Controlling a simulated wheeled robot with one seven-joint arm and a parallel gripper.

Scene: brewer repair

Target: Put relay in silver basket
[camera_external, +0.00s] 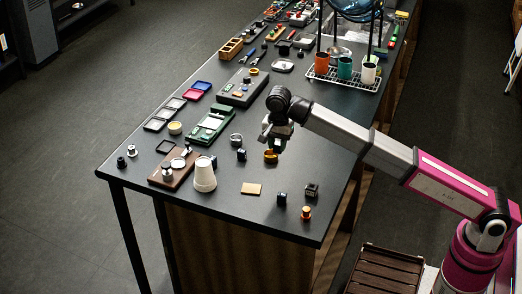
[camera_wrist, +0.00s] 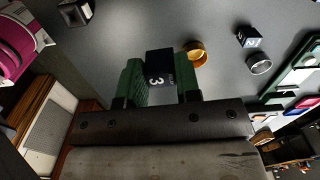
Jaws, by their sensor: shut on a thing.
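My gripper (camera_external: 277,142) is above the table, its green fingers shut on a dark relay. In the wrist view my gripper (camera_wrist: 160,85) has the relay (camera_wrist: 159,66) between its fingertips, with a white "3" on its face. The silver basket (camera_external: 236,139), a small round metal cup, stands on the table to the left of my gripper. In the wrist view the silver basket (camera_wrist: 260,64) is at the right, apart from the held relay. In the external view the relay is mostly hidden by the gripper.
A gold basket (camera_external: 271,157) is just below my gripper. A dark cube (camera_external: 241,155) stands beside the silver basket. A white cup (camera_external: 204,176), green device (camera_external: 211,125) and drying rack (camera_external: 344,81) are around. Several small parts lie near the front edge.

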